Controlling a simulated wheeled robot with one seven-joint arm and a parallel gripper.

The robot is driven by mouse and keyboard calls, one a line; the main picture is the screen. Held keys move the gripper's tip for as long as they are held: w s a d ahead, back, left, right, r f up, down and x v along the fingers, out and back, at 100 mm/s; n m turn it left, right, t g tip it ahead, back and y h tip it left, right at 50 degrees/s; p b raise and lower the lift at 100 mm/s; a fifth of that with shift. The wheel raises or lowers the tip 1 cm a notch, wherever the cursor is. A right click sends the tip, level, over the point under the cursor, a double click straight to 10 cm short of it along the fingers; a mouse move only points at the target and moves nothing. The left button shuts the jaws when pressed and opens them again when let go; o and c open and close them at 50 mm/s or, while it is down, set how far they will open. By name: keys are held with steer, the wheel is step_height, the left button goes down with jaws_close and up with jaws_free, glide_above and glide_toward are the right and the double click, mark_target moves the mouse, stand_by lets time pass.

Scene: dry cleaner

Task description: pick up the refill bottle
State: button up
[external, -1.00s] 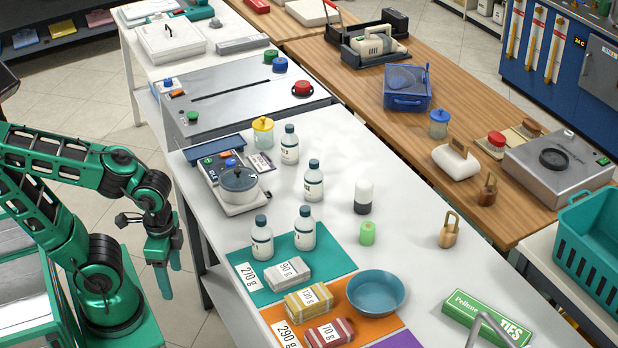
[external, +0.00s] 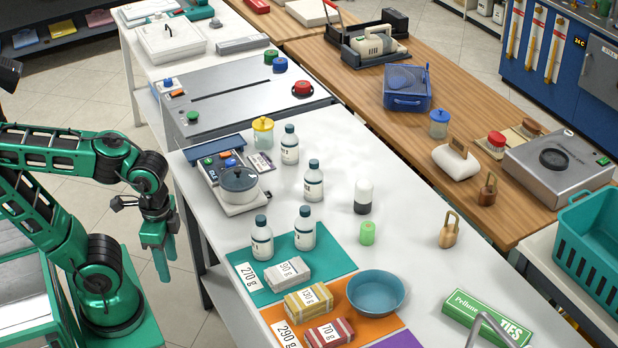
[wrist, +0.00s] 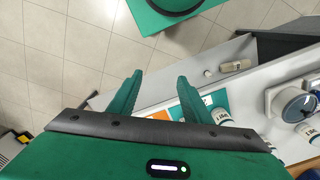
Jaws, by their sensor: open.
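Several white bottles with dark caps and printed labels stand upright on the white table: a back one (external: 290,147), a middle one (external: 313,183), and two front ones (external: 305,230) and (external: 262,241) by the teal mat. I cannot tell which is the refill bottle. A white bottle with a dark lower end (external: 363,197) stands to their right. My gripper (external: 162,268) points down, open and empty, left of the table and apart from the bottles. In the wrist view its fingers (wrist: 160,77) are spread, and a labelled bottle (wrist: 222,118) shows to their right.
A scale with a lidded pot (external: 239,180) stands near the table's left edge. Boxes (external: 308,300) lie on the coloured mats, beside a blue bowl (external: 376,293).

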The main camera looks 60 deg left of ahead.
steer(key=w+r+n+t, duration=0.2)
steer(key=w+r+n, duration=0.15)
steer(key=w, duration=0.95)
steer(key=n+t+y, duration=0.7)
steer(key=n+y, duration=0.3)
steer(key=n, duration=0.2)
glide_above(313, 164)
steer(key=w+a, duration=0.2)
steer(key=f, duration=0.5)
steer(key=shift+s+d, duration=0.1)
steer(key=shift+s, duration=0.1)
steer(key=shift+h, duration=0.4)
steer(key=shift+f, duration=2.45)
step_height(313, 164, down, 4)
steer(key=shift+w+r, duration=0.1)
steer(key=shift+r, duration=0.15)
steer(key=shift+x, duration=1.3)
steer(key=shift+r+t, duration=0.2)
steer(key=shift+t, duration=0.1)
steer(key=shift+c, duration=0.4)
jaws_close()
